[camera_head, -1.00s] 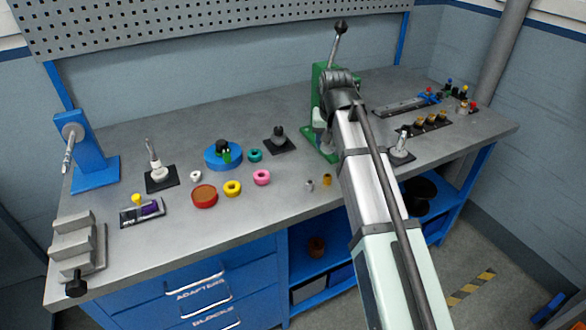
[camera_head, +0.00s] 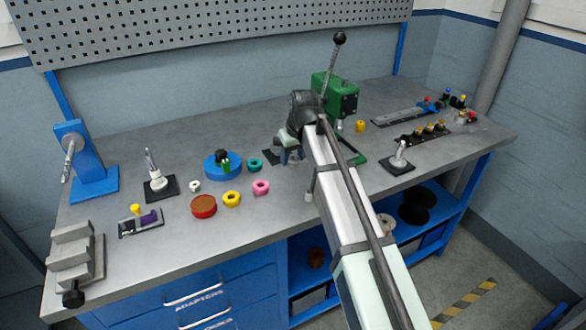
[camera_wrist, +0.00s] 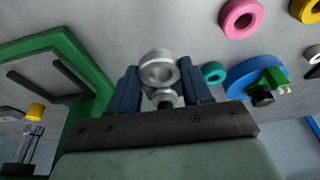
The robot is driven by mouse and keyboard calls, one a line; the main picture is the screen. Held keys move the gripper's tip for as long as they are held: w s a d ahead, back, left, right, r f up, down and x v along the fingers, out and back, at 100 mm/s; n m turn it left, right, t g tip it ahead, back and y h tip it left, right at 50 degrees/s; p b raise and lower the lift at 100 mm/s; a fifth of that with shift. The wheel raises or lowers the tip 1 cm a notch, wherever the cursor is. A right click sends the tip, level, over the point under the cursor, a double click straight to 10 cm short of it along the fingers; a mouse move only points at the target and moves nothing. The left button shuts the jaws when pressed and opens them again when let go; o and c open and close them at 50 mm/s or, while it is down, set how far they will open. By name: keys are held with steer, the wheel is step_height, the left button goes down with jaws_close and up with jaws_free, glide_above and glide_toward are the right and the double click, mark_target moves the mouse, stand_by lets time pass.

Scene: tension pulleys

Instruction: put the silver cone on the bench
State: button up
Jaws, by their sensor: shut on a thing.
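The silver cone (camera_wrist: 160,68) is between the blue fingers of my gripper (camera_wrist: 161,88) in the wrist view, its round end with a hollow facing the camera. My gripper is shut on it. In the head view my gripper (camera_head: 291,157) is above the middle of the bench (camera_head: 240,125), left of the green press; the cone is hidden there by my gripper and arm. Its height above the bench is hard to tell.
The green press (camera_head: 337,93) stands right of my gripper. To the left are a blue disc (camera_head: 222,166), a teal ring (camera_head: 255,165), a pink ring (camera_head: 261,187) and a yellow ring (camera_head: 231,199).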

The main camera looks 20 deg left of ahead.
steer(key=shift+f, duration=2.3)
steer(key=shift+f, duration=0.1)
steer(key=o, duration=1.1)
steer(key=v, duration=1.2)
